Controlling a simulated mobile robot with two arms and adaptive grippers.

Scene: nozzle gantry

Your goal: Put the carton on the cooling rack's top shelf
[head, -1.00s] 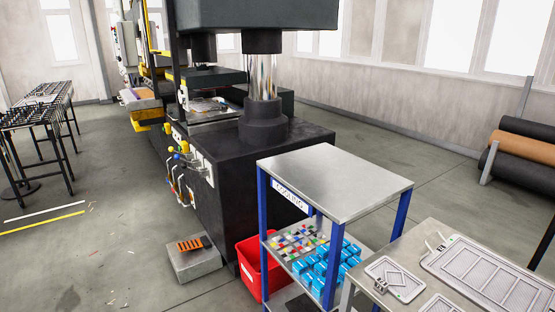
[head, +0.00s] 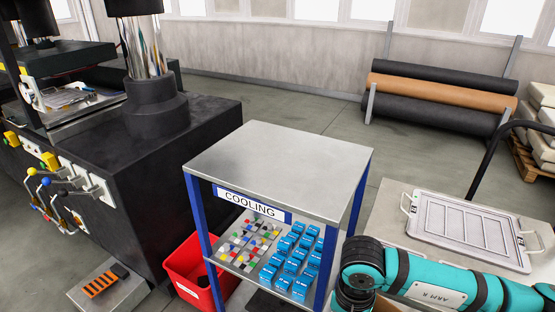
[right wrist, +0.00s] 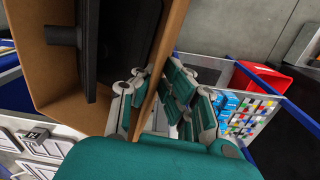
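The cooling rack (head: 271,170) has blue posts, a COOLING sign and a bare grey top shelf, left of my right arm in the head view. In the right wrist view the brown open carton (right wrist: 52,72) is tilted close to the camera. My right gripper (right wrist: 153,85) has its fingers on either side of one carton wall and appears shut on it. A dark object (right wrist: 118,45) shows within the carton; I cannot tell what it is. In the head view only a small brown part of the carton (head: 398,303) shows below my right arm. My left gripper is out of view.
The rack's lower shelf holds several blue items (head: 291,262) and small coloured pieces (head: 248,245). A red bin (head: 183,268) stands left of the rack, beside the black press (head: 150,190). A table with a framed tray (head: 465,228) is at the right.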

